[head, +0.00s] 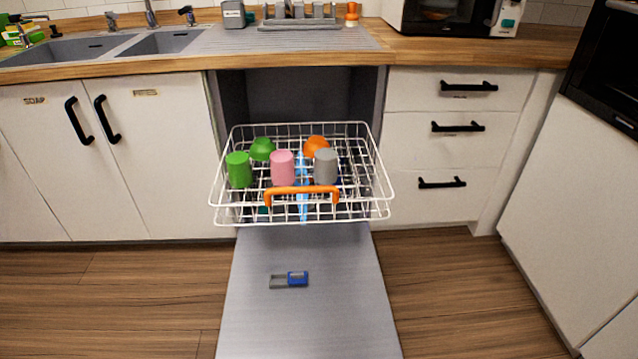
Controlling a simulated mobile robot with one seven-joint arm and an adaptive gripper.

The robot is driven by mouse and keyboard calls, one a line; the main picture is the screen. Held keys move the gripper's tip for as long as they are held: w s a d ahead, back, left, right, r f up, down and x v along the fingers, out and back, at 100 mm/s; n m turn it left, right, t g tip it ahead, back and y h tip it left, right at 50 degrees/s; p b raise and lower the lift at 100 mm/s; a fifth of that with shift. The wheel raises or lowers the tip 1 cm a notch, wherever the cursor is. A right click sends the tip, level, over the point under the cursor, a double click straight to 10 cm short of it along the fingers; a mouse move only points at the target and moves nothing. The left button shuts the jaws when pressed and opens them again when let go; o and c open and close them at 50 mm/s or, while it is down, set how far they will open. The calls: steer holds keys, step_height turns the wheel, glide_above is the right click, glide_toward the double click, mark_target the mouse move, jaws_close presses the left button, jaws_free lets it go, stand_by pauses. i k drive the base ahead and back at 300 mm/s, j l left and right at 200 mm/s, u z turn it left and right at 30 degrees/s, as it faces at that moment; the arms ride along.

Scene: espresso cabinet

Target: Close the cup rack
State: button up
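The cup rack (232,204) is a white wire basket pulled out of the dark dishwasher opening (303,100) under the counter. It has an orange handle (302,190) at its front. Upside-down-looking cups stand in it: a green cup (239,169), a pink cup (282,168) and a grey cup (326,166) in front, with a green bowl-like piece (262,148) and an orange one (316,146) behind. The dishwasher door (305,315) is folded down below the rack. My gripper is not in view.
A small blue and grey piece (290,280) lies on the open door. White cabinets with black handles (79,122) stand left, and drawers (441,150) right. A white cabinet with a dark oven (610,75) juts forward at far right. Wooden floor (135,290) is clear on both sides.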

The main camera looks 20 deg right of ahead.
mark_target(335, 194)
steer(key=i+l, duration=0.1)
steer(key=l, duration=0.55)
steer(key=i+l+u, duration=0.1)
steer(key=l, duration=0.55)
